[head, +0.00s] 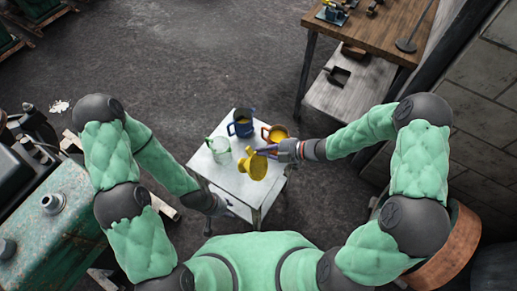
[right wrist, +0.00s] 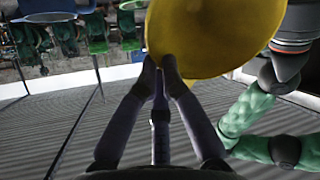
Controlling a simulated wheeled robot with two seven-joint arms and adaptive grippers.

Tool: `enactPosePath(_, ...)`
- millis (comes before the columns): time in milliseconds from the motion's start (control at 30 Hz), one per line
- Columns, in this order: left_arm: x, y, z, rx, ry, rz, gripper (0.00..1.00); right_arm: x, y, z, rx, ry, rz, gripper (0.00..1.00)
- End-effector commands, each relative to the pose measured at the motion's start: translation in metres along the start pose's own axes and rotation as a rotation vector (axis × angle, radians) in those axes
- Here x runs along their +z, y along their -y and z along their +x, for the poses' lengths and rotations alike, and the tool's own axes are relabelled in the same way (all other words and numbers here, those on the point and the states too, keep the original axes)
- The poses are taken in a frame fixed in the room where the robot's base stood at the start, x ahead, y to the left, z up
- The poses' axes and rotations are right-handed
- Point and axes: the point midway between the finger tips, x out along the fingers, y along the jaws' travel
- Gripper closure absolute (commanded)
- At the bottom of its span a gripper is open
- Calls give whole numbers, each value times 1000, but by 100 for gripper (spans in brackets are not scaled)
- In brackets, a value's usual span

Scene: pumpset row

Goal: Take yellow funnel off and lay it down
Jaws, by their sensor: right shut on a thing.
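The yellow funnel (head: 253,166) is at the tips of my right gripper (head: 268,152), above the right part of a small white table (head: 199,164). In the right wrist view the fingertips (right wrist: 160,64) are closed on the edge of the funnel (right wrist: 215,35), which fills the top of the picture. In the head view the funnel looks tilted. A clear greenish jug (head: 220,152) stands on the table to its left, apart from it. My left gripper (head: 222,207) is low at the table's front left edge; its fingers are too small and dark to read.
A wooden workbench (head: 385,35) is at back right. A worn green machine (head: 50,235) is at left. The table's front middle looks bare.

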Motion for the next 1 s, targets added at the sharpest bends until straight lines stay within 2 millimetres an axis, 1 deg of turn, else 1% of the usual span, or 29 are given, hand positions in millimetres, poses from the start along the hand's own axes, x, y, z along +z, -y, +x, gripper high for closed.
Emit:
enactPosePath(400, 0, 0, -1, 0, 1, 0, 60, 0, 1, -1, 6, -4, 4, 100)
enactPosePath(467, 0, 0, 1, 0, 0, 0, 60, 2, 2, 1, 6, -4, 3, 100)
enactPosePath(667, 0, 4, 12, 0, 1, 0, 60, 14, 8, 7, 6, -3, 5, 100)
enactPosePath(1000, -1, 14, 39, 0, 1, 0, 60, 46, 24, 24, 6, -3, 5, 100)
